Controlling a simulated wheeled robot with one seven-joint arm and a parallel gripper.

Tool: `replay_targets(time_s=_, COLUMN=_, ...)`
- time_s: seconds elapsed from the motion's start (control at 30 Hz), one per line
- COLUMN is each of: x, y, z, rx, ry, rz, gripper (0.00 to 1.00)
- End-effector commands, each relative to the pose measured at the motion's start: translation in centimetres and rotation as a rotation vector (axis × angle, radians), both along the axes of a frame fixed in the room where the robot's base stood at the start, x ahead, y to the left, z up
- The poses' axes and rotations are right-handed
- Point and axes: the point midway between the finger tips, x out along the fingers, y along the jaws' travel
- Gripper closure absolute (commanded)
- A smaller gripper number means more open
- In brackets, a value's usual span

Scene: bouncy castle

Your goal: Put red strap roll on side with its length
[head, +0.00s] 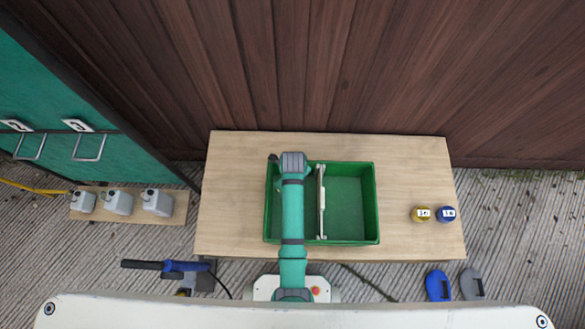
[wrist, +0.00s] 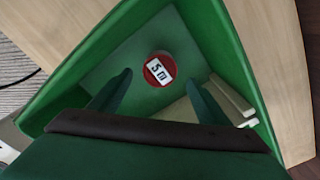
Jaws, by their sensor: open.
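The red strap roll (wrist: 160,69) lies in the green crate with its white label facing up; the label appears to read "5 m". In the head view my arm covers that part of the crate, so the roll is hidden there. My gripper (wrist: 159,79) is open above the crate, fingers pointing down into it, with the roll visible between and just beyond the fingertips. I cannot tell the exact height gap. A yellow strap roll (head: 421,214) and a blue strap roll (head: 446,214) stand side by side on the table at the right, each with a white label.
The green crate (head: 375,202) sits mid-table with a pale divider (head: 321,200); its right compartment is empty. The wooden table (head: 415,165) is clear around the rolls and at the left. Several grey jugs (head: 119,203) stand on a low board left of the table.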

Motion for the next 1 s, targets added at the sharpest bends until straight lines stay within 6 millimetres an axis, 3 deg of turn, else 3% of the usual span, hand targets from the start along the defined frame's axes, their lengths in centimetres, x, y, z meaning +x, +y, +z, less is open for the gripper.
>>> replay_targets(time_s=0.23, x=0.0, y=0.0, z=3.5, rx=0.000, ry=-0.001, rz=0.001, gripper=0.30)
replay_targets(time_s=0.47, x=-0.9, y=0.0, z=3.6, rx=-0.001, ry=-0.031, rz=0.063, gripper=0.30)
replay_targets(time_s=0.63, x=-3.4, y=-0.1, z=2.0, rx=-0.025, ry=-0.167, rz=0.312, gripper=0.30)
replay_targets(time_s=0.77, x=-5.7, y=-0.2, z=1.9, rx=-0.084, ry=-0.304, rz=0.556, gripper=0.30)
replay_targets(time_s=1.0, x=-10.0, y=-0.6, z=4.8, rx=-0.286, ry=-0.522, rz=0.985, gripper=0.30)
